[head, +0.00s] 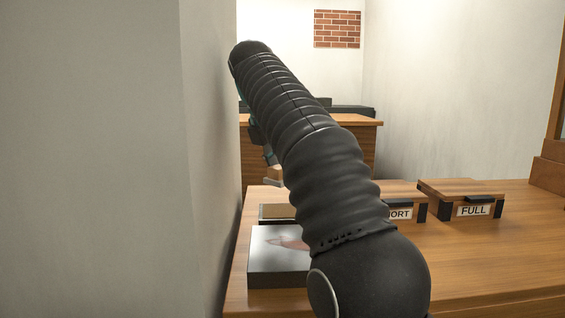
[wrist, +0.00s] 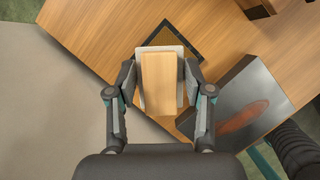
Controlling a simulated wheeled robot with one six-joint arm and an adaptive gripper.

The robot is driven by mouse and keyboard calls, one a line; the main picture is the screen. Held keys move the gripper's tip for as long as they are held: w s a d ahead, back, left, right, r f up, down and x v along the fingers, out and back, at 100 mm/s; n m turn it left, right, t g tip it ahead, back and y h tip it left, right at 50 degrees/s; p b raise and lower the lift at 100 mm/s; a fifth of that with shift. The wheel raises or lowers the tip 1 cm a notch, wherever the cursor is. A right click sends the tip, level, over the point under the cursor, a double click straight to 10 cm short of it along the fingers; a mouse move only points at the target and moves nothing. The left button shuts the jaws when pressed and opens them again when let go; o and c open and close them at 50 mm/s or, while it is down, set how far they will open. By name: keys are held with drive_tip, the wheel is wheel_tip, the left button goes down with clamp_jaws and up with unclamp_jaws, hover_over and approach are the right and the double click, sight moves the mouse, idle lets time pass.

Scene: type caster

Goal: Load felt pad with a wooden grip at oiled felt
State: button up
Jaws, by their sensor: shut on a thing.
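My gripper (wrist: 160,78) is shut on the wooden grip of the felt pad (wrist: 159,90). The grip is a pale wooden block, and the pad's whitish edge (wrist: 151,49) shows around it. In the wrist view the pad overlaps a dark-framed flat tray (wrist: 207,44), probably the oiled felt; most of it is hidden beneath. Whether pad and tray touch cannot be told there. In the head view the tray (head: 276,212) has a tan surface and lies near the wall. My arm hides most of the gripper in that view; a small part shows above the tray.
A grey slab with a reddish-brown patch (head: 278,270) lies in front of the tray; it also shows in the wrist view (wrist: 232,100). A wooden box labelled FULL (head: 460,190) and a partly hidden box ending in ORT (head: 402,192) stand right. A wall (head: 100,160) closes the left.

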hover_over(288, 209)
drive_tip(key=s, duration=0.1)
drive_tip(key=shift+a+f+b, duration=0.15)
drive_tip(key=shift+a+f, duration=0.1)
drive_tip(key=shift+f, duration=0.9)
drive_tip(key=shift+a+f+b, duration=0.15)
drive_tip(key=shift+a+f, duration=0.05)
drive_tip(key=shift+f, duration=0.9)
drive_tip(key=shift+f+b, duration=0.7)
drive_tip(key=shift+b, duration=0.2)
drive_tip(key=shift+f+b, duration=0.3)
drive_tip(key=shift+f, duration=0.15)
drive_tip(key=shift+f+p, duration=0.2)
drive_tip(key=shift+p, duration=0.15)
idle(0.5)
wheel_tip(288, 209, up, 3)
drive_tip(key=p, duration=0.2)
drive_tip(key=shift+f+p, duration=0.1)
drive_tip(key=shift+p, duration=0.2)
drive_tip(key=shift+r, duration=2.25)
